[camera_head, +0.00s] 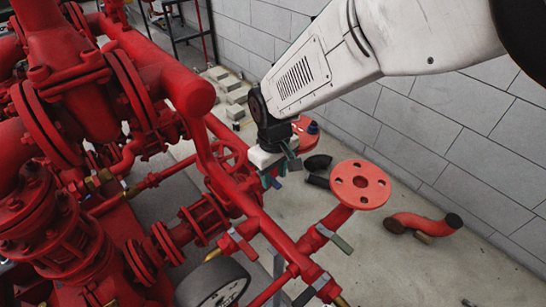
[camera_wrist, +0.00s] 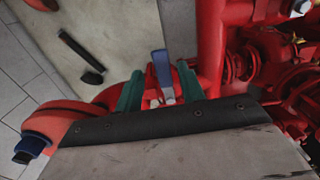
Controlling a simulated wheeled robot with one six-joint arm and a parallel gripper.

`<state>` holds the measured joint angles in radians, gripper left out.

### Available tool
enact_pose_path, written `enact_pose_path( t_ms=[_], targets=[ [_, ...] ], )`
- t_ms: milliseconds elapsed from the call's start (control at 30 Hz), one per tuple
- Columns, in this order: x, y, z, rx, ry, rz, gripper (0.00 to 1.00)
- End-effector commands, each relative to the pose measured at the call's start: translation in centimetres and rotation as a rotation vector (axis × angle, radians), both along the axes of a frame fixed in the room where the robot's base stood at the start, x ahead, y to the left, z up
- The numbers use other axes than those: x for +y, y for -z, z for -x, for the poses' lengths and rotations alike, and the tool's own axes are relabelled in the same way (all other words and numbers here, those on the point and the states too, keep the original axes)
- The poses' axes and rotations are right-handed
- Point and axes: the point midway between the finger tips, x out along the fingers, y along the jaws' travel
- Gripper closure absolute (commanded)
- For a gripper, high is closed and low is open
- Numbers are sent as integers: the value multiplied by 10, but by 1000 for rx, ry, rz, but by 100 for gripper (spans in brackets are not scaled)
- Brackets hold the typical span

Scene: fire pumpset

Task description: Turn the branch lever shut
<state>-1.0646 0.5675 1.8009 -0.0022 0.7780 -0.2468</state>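In the wrist view a blue-grey lever (camera_wrist: 160,68) stands up from a fitting on the red pipework. My gripper (camera_wrist: 159,88) has two green fingers, one on each side of this lever, with gaps showing between. It is open and not closed on the lever. In the head view my gripper (camera_head: 275,170) is beside the red pipe, below the white arm. Its fingertips and the lever's base are partly hidden there. I cannot tell from markings which is the branch lever.
A round red flange (camera_head: 360,184) rises right of the lower pipe. A loose red elbow pipe (camera_head: 425,224) and black pieces (camera_head: 318,164) lie on the floor. A grey block wall (camera_head: 450,130) stands behind.

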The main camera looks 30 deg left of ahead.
Motion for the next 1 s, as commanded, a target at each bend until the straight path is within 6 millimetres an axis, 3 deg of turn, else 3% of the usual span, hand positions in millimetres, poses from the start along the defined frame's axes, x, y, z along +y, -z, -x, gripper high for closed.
enact_pose_path(
  t_ms=[500, 1000],
  targets=[
    [0, -70, -5, -1, 1, -1, 61],
    [0, -77, -4, 0, -1, 1, 61]
  ],
)
